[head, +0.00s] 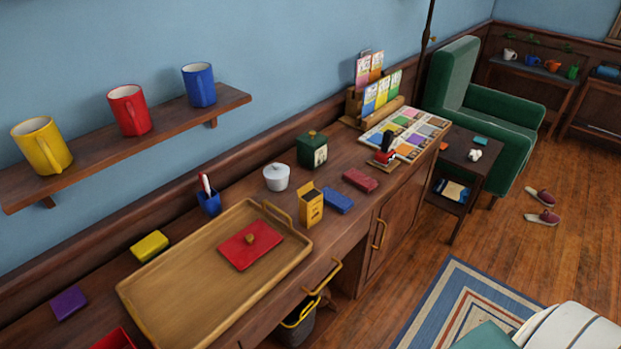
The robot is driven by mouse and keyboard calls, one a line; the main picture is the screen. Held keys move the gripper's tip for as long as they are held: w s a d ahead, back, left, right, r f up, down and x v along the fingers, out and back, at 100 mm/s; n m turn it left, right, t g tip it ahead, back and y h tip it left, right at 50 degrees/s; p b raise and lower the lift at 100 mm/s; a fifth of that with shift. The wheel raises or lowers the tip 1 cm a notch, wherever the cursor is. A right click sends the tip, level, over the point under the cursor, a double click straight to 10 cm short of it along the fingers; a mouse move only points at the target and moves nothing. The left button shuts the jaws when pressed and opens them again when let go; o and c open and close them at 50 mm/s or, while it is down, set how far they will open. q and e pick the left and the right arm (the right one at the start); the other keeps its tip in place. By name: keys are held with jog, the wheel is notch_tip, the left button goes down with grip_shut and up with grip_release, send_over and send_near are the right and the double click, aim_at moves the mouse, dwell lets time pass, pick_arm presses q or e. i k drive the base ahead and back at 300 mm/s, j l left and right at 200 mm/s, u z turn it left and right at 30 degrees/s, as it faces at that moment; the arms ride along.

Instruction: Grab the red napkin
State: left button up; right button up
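A flat red square (250,245), which looks like the red napkin, lies in a wooden tray (152,305) on the long wooden desk. Another red item (360,181), small and block-like, lies farther along the desk. A red object (115,339) is cut off by the bottom edge. Neither of my grippers shows in the head view.
Around the tray are a yellow block (149,246), a purple block (68,303), a blue pen cup (209,202), a white lidded pot (276,177) and a yellow box (310,204). A shelf (170,118) with mugs hangs above.

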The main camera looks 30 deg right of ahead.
aim_at(361, 180)
jog(key=z, duration=1.25)
jog(key=i+l, duration=0.3)
jog(key=i+l+u, duration=0.1)
jog(key=i+l, duration=0.15)
jog(key=l, duration=0.15)
